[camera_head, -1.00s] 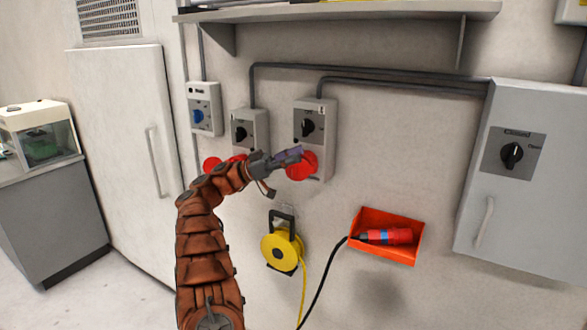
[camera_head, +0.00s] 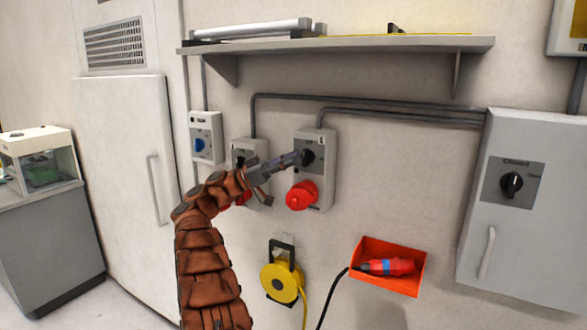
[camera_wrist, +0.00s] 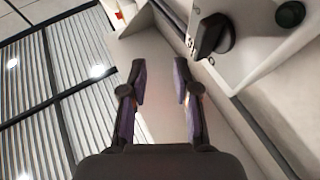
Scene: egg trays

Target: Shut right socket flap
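The right socket box (camera_head: 325,170) is a grey wall unit with a black rotary knob (camera_head: 307,157) and a red round socket flap (camera_head: 301,195) low on its front. My gripper (camera_head: 293,160) is above the flap, in front of or beside the knob. In the wrist view my gripper (camera_wrist: 159,78) has its two fingers apart with nothing between them. The knob (camera_wrist: 213,36) shows at upper right there; the flap is out of that view.
A middle socket box (camera_head: 250,152) is partly hidden behind my arm. A box with a blue knob (camera_head: 200,145) is farther left. Below are a yellow cable reel (camera_head: 281,282) and an orange bin (camera_head: 388,280) holding a red plug. A shelf (camera_head: 350,45) overhangs above.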

